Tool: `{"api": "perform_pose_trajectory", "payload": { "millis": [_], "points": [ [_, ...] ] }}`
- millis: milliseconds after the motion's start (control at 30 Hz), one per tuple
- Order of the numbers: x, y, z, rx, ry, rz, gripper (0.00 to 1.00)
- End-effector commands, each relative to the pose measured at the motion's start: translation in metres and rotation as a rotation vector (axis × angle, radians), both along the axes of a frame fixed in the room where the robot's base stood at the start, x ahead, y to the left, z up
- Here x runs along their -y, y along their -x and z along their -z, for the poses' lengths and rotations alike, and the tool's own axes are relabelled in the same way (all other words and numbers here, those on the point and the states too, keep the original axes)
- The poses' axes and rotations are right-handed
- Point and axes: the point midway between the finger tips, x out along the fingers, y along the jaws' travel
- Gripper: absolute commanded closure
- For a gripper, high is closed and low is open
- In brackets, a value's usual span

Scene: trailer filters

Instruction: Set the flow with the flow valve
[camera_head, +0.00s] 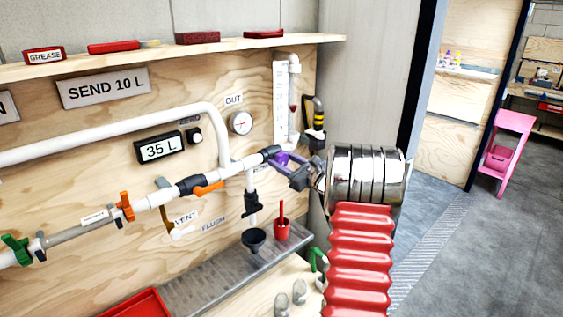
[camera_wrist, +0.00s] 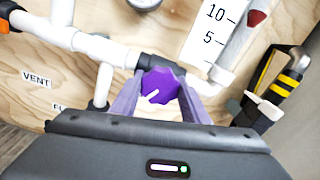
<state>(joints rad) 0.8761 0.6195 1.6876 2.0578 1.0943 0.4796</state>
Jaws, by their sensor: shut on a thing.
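My gripper (camera_wrist: 158,98) is shut on the knob, one finger on each side. In the head view my gripper (camera_head: 297,172) reaches the purple knob (camera_head: 281,159) from the right and partly hides it.
An orange-handled valve (camera_head: 207,188) is on the pipe to the left. A round OUT gauge (camera_head: 240,122) is above the knob. A black-and-yellow-striped fitting (camera_head: 319,112) stands close on the right.

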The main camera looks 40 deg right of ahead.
Motion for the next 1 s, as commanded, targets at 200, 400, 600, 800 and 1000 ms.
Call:
{"api": "perform_pose_trajectory", "payload": {
  "millis": [200, 400, 600, 800, 1000],
  "points": [
    [-0.0017, -0.0002, 0.0004, -0.001, -0.011, -0.003, 0.81],
    [-0.0013, -0.0002, 0.0005, -0.003, -0.068, -0.004, 0.81],
    [-0.0011, -0.0002, 0.0006, -0.006, -0.181, -0.004, 0.81],
    [-0.0009, -0.0003, 0.0006, -0.010, -0.330, -0.003, 0.81],
    [-0.0007, -0.0002, 0.0006, -0.014, -0.470, -0.003, 0.81]
  ]
}}
